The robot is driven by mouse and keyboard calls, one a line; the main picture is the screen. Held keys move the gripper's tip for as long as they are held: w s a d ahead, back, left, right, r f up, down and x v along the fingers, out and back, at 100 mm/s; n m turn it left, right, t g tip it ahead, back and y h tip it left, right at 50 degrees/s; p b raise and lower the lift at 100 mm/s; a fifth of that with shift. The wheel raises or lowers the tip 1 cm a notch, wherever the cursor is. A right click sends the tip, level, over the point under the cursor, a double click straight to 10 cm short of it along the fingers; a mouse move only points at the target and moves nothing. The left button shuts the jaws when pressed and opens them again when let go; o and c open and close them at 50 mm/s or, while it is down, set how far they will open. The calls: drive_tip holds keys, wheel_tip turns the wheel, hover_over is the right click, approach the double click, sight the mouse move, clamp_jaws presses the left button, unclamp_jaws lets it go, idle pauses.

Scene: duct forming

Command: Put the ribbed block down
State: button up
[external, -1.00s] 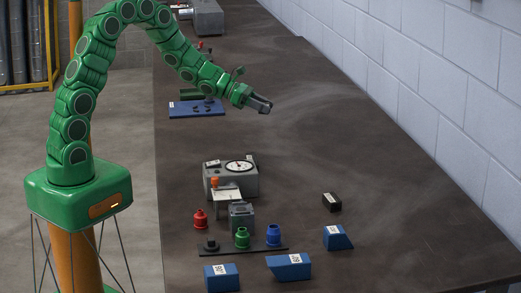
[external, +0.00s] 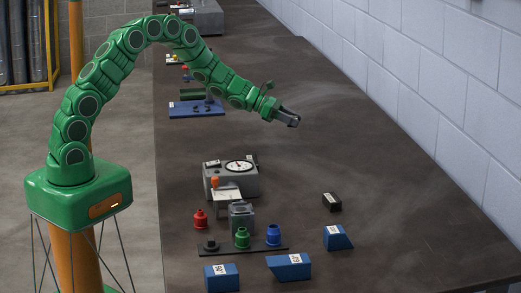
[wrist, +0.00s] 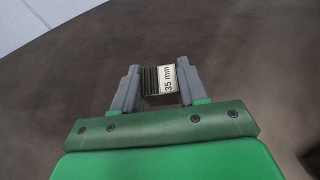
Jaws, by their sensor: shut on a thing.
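My gripper (external: 291,119) is at the end of the green arm, above the open middle of the dark workbench (external: 370,135). In the wrist view its two grey fingers are shut on the ribbed block (wrist: 151,82). The block is dark with ridges and bears a white label reading "35 mm". In the external view the block is too small to tell apart from the fingers. The bench surface under the block is bare in the wrist view; I cannot tell the exact height above it.
A grey dial device (external: 229,180) stands nearer the camera, with red, green and blue knobbed pieces around it. Blue angled blocks (external: 289,267) and a small black block (external: 332,202) lie near the front. A blue plate (external: 196,108) is left of my gripper. A white wall borders the right.

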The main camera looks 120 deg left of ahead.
sight(299, 143)
drive_tip(key=shift+w+a+f, duration=0.25)
drive_tip(key=shift+a+f, duration=0.2)
drive_tip(key=shift+f, duration=0.2)
drive_tip(key=shift+w+a+f, duration=0.3)
drive_tip(key=shift+a+f, duration=0.2)
drive_tip(key=shift+f, duration=0.1)
drive_tip(key=shift+w+a+f, duration=0.25)
drive_tip(key=shift+a+f, duration=0.2)
drive_tip(key=shift+f, duration=1.65)
drive_tip(key=shift+f, duration=0.1)
drive_tip(key=o, duration=1.2)
drive_tip(key=shift+s+d+r, duration=0.1)
drive_tip(key=shift+s+r, duration=0.1)
drive_tip(key=shift+r, duration=0.05)
drive_tip(key=v, duration=1.1)
drive_tip(key=shift+s+d, duration=0.2)
drive_tip(key=shift+s, duration=0.05)
